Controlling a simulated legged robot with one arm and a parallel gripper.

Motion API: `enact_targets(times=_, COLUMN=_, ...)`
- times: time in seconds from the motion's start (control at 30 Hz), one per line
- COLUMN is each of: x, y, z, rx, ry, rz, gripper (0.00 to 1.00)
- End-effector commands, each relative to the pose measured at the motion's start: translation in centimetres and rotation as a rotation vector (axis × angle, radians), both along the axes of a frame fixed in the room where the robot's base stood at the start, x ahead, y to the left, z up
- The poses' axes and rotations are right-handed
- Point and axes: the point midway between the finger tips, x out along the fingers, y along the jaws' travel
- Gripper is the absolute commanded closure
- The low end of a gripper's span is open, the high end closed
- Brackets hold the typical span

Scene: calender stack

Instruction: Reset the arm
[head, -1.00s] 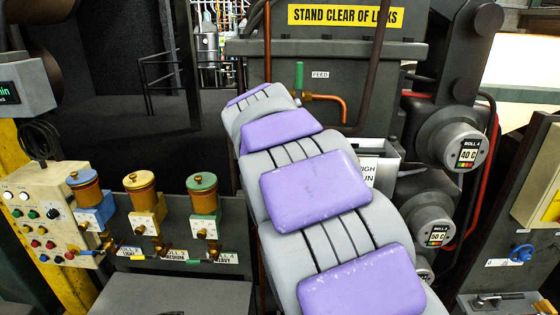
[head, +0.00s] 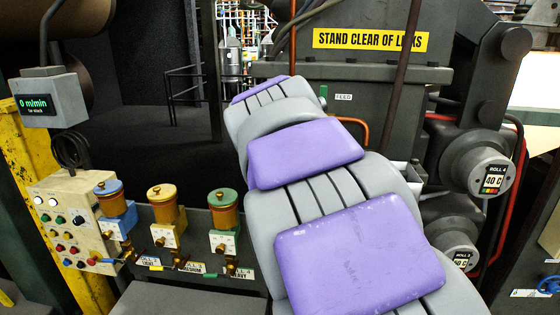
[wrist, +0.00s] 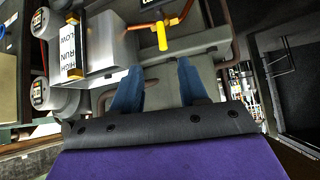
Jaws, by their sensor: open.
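My arm, grey with purple pads, reaches up and away through the middle of the head view, and its far end hides my gripper there. In the wrist view my gripper (wrist: 160,88) shows two blue fingers spread apart, with nothing between them. Beyond the fingers is the grey machine front (wrist: 205,50). A yellow-handled valve (wrist: 162,36) on an orange pipe stands ahead of the gripper, apart from it.
The machine with the yellow warning sign (head: 370,39) stands ahead. The roll 4 gauge (head: 492,179) is at right. Blue, yellow and green-capped oilers (head: 166,207) and a button panel (head: 66,222) are at left. A box labelled HIGH RUN LOW (wrist: 72,50) shows in the wrist view.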

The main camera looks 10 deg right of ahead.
Motion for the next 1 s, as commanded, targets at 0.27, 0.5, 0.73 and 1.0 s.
enact_targets(times=0.27, x=-8.4, y=-2.6, z=-6.6, rx=0.018, ry=0.234, rz=0.044, gripper=0.57)
enact_targets(times=0.5, x=-20.1, y=-2.8, z=-15.0, rx=0.079, ry=0.526, rz=0.174, gripper=0.57)
enact_targets(times=0.73, x=-31.7, y=-1.0, z=-21.7, rx=0.157, ry=0.772, rz=0.347, gripper=0.57)
enact_targets(times=1.0, x=-38.8, y=0.7, z=-25.1, rx=0.211, ry=0.907, rz=0.476, gripper=0.57)
